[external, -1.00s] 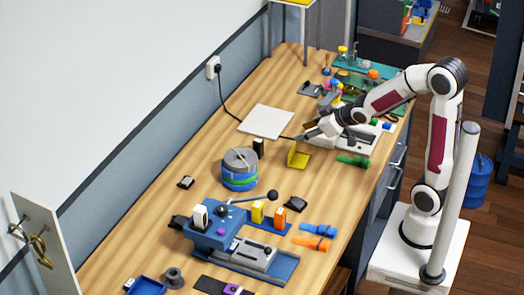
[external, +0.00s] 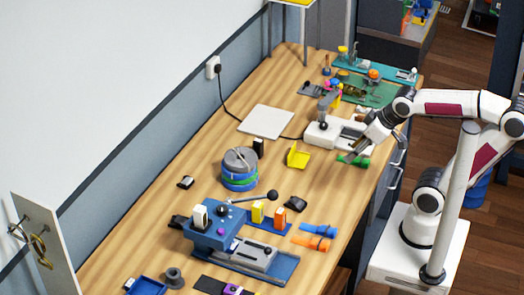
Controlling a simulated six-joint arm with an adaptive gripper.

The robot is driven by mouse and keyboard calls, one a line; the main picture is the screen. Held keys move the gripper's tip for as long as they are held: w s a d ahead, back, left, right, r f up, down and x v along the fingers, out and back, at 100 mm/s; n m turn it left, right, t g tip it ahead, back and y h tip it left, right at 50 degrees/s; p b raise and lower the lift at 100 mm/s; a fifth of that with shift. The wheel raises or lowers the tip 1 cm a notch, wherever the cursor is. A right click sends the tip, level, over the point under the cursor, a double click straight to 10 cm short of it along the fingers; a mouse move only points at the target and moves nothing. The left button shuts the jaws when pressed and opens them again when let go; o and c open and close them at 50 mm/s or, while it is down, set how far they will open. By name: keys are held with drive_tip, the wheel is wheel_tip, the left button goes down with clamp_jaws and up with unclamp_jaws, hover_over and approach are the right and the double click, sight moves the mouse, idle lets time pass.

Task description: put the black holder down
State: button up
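My gripper (external: 357,149) is at the right side of the bench, over or just behind a green strap-like piece (external: 353,161), pointing down and to the left. Its fingertips are small and dark here, so I cannot tell whether they are apart or hold something. Several small black things could be the black holder: an upright black block (external: 258,147) behind the round stack, a black piece (external: 185,182) left of the stack, and a black piece (external: 296,204) right of the blue machine. All three rest on the bench, away from my gripper.
A yellow bracket (external: 298,158) stands left of my gripper. A white machine (external: 325,134) is close beside it. The round blue-green stack (external: 240,172) and a blue vise-like machine (external: 222,225) stand nearer. A white plate (external: 266,121) lies at the back. Bare wood (external: 335,195) is in front.

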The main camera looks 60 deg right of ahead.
drive_tip(key=shift+g+y, duration=0.3)
drive_tip(key=shift+g, duration=0.1)
drive_tip(key=s, duration=0.1)
drive_tip(key=s+a, duration=0.1)
drive_tip(key=s, duration=0.1)
drive_tip(key=s+a, duration=0.1)
drive_tip(key=shift+s, duration=0.35)
